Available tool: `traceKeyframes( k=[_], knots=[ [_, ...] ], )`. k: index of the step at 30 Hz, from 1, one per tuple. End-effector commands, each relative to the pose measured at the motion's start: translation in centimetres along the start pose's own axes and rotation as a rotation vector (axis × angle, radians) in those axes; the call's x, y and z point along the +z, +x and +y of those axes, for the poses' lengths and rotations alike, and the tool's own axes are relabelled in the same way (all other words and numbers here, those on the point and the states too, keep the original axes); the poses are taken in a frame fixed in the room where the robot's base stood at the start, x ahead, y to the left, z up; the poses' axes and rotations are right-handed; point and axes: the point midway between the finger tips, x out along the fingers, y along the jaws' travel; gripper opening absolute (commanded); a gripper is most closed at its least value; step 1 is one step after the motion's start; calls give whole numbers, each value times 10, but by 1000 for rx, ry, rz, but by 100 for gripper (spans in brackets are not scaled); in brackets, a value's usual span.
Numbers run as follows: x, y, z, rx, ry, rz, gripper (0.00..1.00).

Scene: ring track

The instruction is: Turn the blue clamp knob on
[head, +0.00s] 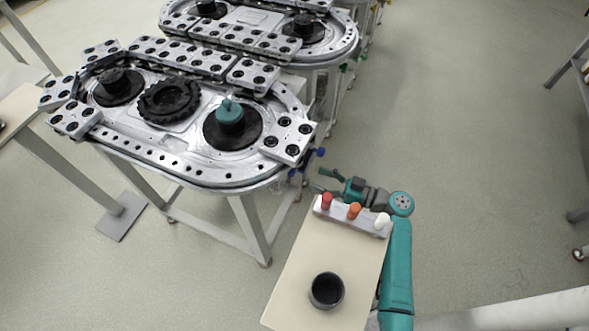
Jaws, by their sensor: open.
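A small blue clamp knob (320,152) sticks out at the right end of the near ring track (225,177), below its rim. A second small blue part (292,172) shows under the same rim, to the left. Both are too small to tell their turned position. My gripper (318,180) is open, with its two teal fingers pointing left toward the track's end. It is just below the first blue knob and to the right of the second in the picture. I see no contact with either, and nothing shows between the fingers.
A teal-topped piece (230,112) stands on the track's right black disc. My beige deck carries a black cup (326,290) and a rack with red (326,200), orange (353,210) and white (382,220) pegs. Another ring track (335,50) stands behind.

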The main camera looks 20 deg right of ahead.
Motion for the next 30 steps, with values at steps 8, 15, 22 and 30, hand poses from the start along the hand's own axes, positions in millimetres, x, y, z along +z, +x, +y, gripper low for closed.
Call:
traceKeyframes(
  k=[8, 15, 22, 30],
  knots=[
    [0, 48, -1, -4, 0, -1, 66],
    [0, 73, 0, -2, 1, -1, 66],
    [0, 78, 0, 0, 1, 0, 66],
    [0, 78, 0, 0, 1, 0, 38]
  ],
)
